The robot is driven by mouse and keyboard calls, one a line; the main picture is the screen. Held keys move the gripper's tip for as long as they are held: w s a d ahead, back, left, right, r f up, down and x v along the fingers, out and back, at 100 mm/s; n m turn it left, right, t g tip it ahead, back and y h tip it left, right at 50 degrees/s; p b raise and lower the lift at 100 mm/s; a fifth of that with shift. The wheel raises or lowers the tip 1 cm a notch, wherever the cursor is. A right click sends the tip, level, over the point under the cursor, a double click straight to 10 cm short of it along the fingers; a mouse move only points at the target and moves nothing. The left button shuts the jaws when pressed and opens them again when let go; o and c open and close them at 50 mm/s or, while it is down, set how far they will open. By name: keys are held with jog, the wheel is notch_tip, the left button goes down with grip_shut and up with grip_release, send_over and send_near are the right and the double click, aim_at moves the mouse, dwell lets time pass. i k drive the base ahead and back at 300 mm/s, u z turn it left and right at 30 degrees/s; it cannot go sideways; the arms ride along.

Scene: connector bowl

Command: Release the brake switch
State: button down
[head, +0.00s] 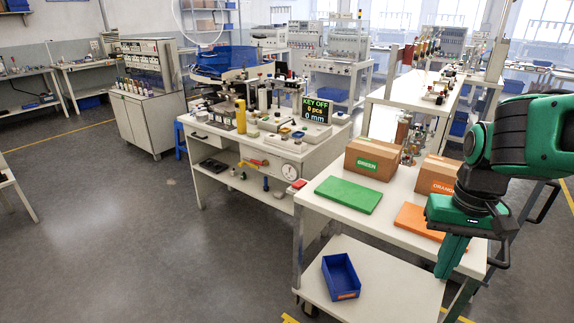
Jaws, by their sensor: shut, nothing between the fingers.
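I cannot make out the brake switch for certain; the small controls on the white workbench (237,146) are too small to tell apart. A display (315,109) on that bench reads "KEY OFF", "0 pcs", "0 mm". My gripper (449,276) is at the right, pointing down, with green fingers shut and empty. It appears in front of the orange mat on the nearer table, well to the right of the workbench. My arm hides part of that table's right side.
The nearer white table (325,204) bears a green mat (348,194), an orange mat (412,218), a GREEN box (372,160) and an ORANGE box (436,176). A blue bin (341,275) sits on its lower shelf. Grey floor (120,235) at the left is open.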

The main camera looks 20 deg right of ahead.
aim_at(299, 184)
jog(key=z, duration=0.05)
jog(key=i, duration=0.9)
jog(key=u, duration=1.7)
jog(key=i, duration=0.6)
jog(key=z, duration=1.6)
